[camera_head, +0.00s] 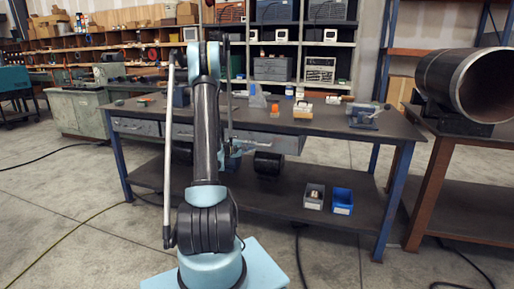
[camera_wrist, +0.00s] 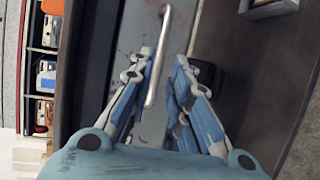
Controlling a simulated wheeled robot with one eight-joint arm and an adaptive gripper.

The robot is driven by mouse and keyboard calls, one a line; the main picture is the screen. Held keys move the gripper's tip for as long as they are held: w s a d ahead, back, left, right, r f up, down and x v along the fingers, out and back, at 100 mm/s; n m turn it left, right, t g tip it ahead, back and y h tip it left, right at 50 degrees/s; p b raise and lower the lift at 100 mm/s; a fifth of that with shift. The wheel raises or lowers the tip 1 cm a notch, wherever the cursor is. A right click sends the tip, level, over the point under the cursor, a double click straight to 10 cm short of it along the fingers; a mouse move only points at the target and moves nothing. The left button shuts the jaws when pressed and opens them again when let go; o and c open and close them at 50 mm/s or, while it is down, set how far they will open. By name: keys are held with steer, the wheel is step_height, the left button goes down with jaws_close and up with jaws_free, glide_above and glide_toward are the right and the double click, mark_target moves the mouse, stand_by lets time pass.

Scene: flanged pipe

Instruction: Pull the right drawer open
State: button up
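The workbench has a row of grey drawers under its top. The right drawer (camera_head: 275,143) shows in the head view, partly hidden behind my arm. In the wrist view its grey front (camera_wrist: 122,45) carries a pale metal bar handle (camera_wrist: 158,58). My gripper (camera_wrist: 164,58) is open, with one blue-and-grey finger on each side of the handle. The handle lies nearer the left finger; I cannot tell whether it touches. In the head view my gripper is mostly hidden by my arm. I cannot tell whether the drawer is slightly out.
The workbench top (camera_head: 335,124) holds a vise (camera_head: 366,116) and small items. A grey bin (camera_head: 314,196) and a blue bin (camera_head: 342,201) stand on the lower shelf. A large pipe (camera_head: 468,82) rests on a table at the right. The floor in front is mostly clear, with cables.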

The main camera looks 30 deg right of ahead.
steer(key=x, duration=0.7)
steer(key=shift+s, duration=0.1)
jaws_close()
